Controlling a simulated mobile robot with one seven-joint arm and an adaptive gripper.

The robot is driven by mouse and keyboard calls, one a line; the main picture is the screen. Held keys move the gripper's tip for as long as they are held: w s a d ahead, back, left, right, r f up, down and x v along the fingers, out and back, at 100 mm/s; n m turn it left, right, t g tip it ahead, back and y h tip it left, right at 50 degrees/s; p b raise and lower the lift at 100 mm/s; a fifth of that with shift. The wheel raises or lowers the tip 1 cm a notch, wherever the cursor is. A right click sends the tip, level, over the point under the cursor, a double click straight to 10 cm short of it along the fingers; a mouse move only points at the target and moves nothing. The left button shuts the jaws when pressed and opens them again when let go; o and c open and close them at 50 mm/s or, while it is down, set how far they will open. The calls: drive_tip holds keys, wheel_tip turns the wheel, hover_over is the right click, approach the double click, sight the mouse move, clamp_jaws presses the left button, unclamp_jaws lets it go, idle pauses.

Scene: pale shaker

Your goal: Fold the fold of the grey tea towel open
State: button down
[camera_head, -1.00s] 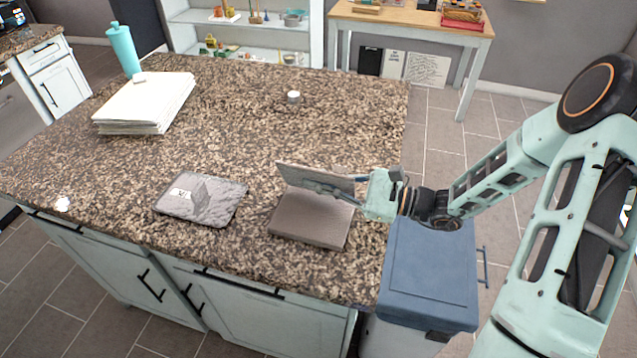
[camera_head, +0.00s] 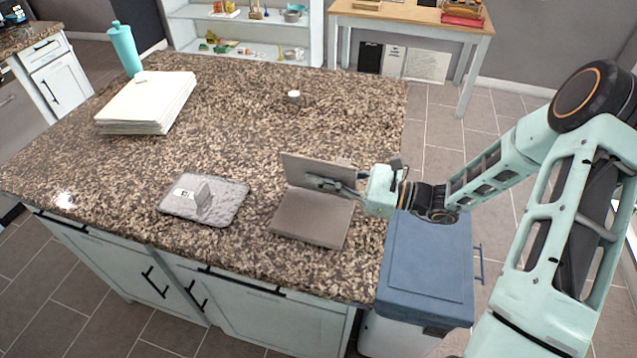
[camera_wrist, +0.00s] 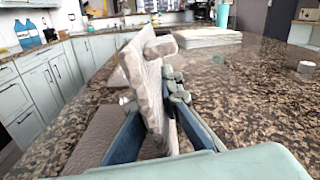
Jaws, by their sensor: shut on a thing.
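The grey tea towel (camera_head: 311,219) lies on the granite counter near its right front edge. Its lower layer is flat, and its upper flap (camera_head: 318,170) stands raised at the back like an opened lid. My gripper (camera_head: 338,187) reaches in from the right and is shut on the raised flap. In the wrist view the flap (camera_wrist: 147,85) stands nearly upright between the fingers (camera_wrist: 160,128), its top end bent over, with the flat layer (camera_wrist: 103,140) at the left below. The finger pads are partly hidden by the cloth.
A grey quilted pad (camera_head: 222,205) with a pale label lies left of the towel. A white paper stack (camera_head: 147,103), a turquoise bottle (camera_head: 124,50) and a small white-topped cylinder (camera_head: 293,97) stand farther back. The counter (camera_head: 240,140) behind the towel is clear.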

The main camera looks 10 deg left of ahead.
drive_tip(key=shift+w+m, duration=0.2)
drive_tip(key=shift+m, duration=0.2)
drive_tip(key=shift+r, duration=0.1)
drive_tip(key=shift+w+d+r+m+p, duration=0.1)
drive_tip(key=shift+w+m+p, duration=0.15)
drive_tip(key=shift+p, duration=0.25)
drive_tip(key=shift+w+m, duration=0.25)
drive_tip(key=shift+m, duration=0.3)
drive_tip(key=shift+p, duration=0.3)
